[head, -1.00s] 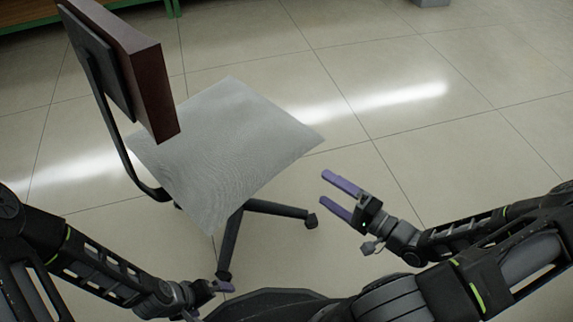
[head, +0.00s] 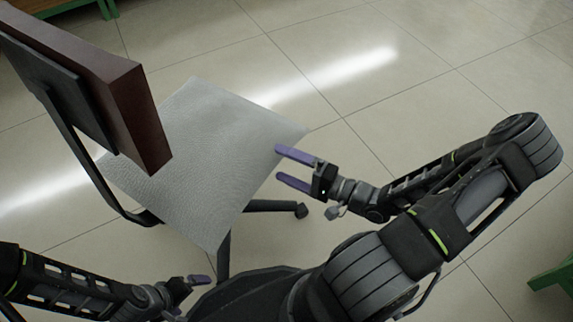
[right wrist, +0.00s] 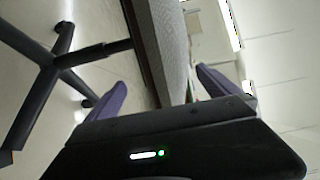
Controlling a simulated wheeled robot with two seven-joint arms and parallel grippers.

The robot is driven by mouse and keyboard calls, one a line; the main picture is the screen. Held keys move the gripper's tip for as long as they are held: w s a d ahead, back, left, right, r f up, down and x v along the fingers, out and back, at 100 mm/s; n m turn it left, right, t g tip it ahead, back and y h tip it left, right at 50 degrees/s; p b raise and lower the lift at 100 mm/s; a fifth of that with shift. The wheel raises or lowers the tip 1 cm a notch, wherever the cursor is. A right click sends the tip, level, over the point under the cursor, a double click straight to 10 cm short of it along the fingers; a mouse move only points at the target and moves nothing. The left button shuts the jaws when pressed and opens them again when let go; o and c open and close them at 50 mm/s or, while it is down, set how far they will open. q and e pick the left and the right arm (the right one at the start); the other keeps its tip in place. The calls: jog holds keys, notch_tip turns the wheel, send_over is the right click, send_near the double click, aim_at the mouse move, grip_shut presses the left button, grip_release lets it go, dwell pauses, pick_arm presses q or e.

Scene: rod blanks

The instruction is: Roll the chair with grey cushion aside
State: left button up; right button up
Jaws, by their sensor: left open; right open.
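The chair has a grey cushion (head: 195,150), a dark reddish-brown backrest (head: 125,105) and a black wheeled base (head: 270,206). It stands left of centre in the head view. My right gripper (head: 286,168) is open and empty at the right edge of the cushion. In the right wrist view the cushion's edge (right wrist: 172,50) shows beyond and between the purple fingers, and the black chair base (right wrist: 50,75) lies to the left. I cannot tell whether the fingers touch the cushion. My left gripper (head: 200,281) is open, low in front of the chair.
The tiled floor (head: 400,85) is clear behind the chair and to its right. A green-framed piece (head: 555,278) stands at the right edge. Another green-legged piece (head: 60,8) stands at the top left.

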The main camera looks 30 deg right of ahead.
jog(key=b+x, duration=0.2)
jog(key=x, duration=0.4)
jog(key=shift+w+a+f, duration=0.1)
jog(key=shift+w, duration=0.05)
jog(key=shift+w+a, duration=0.3)
jog(key=shift+w, duration=0.2)
jog(key=shift+c, duration=0.6)
jog(key=c, duration=2)
